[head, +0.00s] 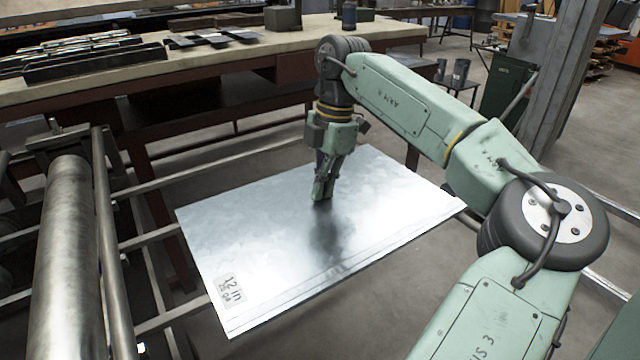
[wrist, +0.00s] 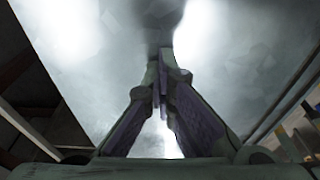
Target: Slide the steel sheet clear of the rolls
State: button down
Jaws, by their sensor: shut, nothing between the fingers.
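The steel sheet (head: 260,240) is a flat, shiny rectangle lying across the rails, with a folded strip along its front edge and a paper label at its near left corner. The rolls (head: 68,260) are at the left, and a gap with bare rails shows between them and the sheet's left edge. My gripper (head: 320,198) points down over the back middle of the sheet, its fingertips together and at or very near the surface. In the wrist view the fingers (wrist: 161,90) meet with nothing between them, and the sheet (wrist: 90,60) fills the background. Whether the fingertips touch it I cannot tell.
A workbench (head: 225,75) with metal bars and plates stands behind the sheet. Support rails (head: 160,235) run from the rolls under the sheet. A grey post (head: 560,80) and a dark green cabinet (head: 508,85) stand at the back right. Open floor lies behind my arm.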

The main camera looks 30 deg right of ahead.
aim_at(367, 179)
jog(key=shift+d+r+p, duration=0.1)
jog(key=shift+r+p, duration=0.2)
jog(key=shift+r, duration=0.15)
jog(key=shift+w, duration=0.1)
jog(key=d+b, duration=0.1)
jog(key=d, duration=1.1)
